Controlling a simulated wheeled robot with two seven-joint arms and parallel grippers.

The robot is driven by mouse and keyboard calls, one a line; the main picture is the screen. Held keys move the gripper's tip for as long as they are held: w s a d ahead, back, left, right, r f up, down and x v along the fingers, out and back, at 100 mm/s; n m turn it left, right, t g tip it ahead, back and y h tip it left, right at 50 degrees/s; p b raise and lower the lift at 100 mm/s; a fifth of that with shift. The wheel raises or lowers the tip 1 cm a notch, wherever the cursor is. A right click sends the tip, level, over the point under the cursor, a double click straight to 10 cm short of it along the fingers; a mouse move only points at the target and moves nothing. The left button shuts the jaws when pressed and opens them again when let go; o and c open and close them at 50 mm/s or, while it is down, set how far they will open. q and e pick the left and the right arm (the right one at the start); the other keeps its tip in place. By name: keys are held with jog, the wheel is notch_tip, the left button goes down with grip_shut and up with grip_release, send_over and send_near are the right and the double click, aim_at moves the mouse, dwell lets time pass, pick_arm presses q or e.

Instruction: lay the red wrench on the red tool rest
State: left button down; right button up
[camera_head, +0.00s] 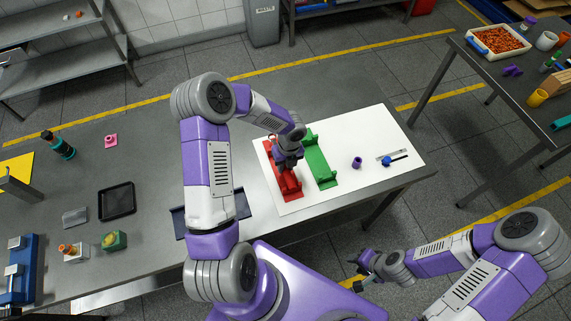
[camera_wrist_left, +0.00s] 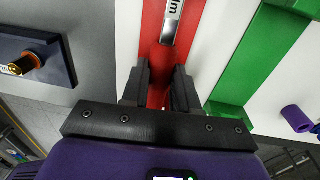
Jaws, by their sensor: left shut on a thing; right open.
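The red tool rest (camera_head: 293,188) lies on the white mat, left of a green tool rest (camera_head: 321,165). My left gripper (camera_head: 288,161) is over the red rest, pointing down. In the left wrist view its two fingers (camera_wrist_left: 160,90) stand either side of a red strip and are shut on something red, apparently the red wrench. The wrench is hard to tell from the red rest behind it, so I cannot tell whether it touches the rest. A silver piece with lettering (camera_wrist_left: 173,22) shows beyond the fingertips. My right gripper (camera_head: 364,271) is empty, off the table's front edge.
The white mat (camera_head: 370,130) also holds a purple ring (camera_head: 357,162) and a small blue-handled tool (camera_head: 388,161). A dark blue tray (camera_head: 180,222) lies partly under my left arm. A black tray (camera_head: 117,201) and several small parts stand further left. The table behind the mat is clear.

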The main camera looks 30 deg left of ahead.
pick_arm(q)
jog(key=shift+f, duration=0.25)
dwell(0.3)
jog(key=c, duration=0.8)
grip_release()
jog(key=r, duration=0.7)
jog(key=shift+w+d+r, duration=0.2)
jog(key=shift+w+r, duration=0.05)
jog(key=shift+r, duration=0.05)
jog(key=shift+f, duration=0.1)
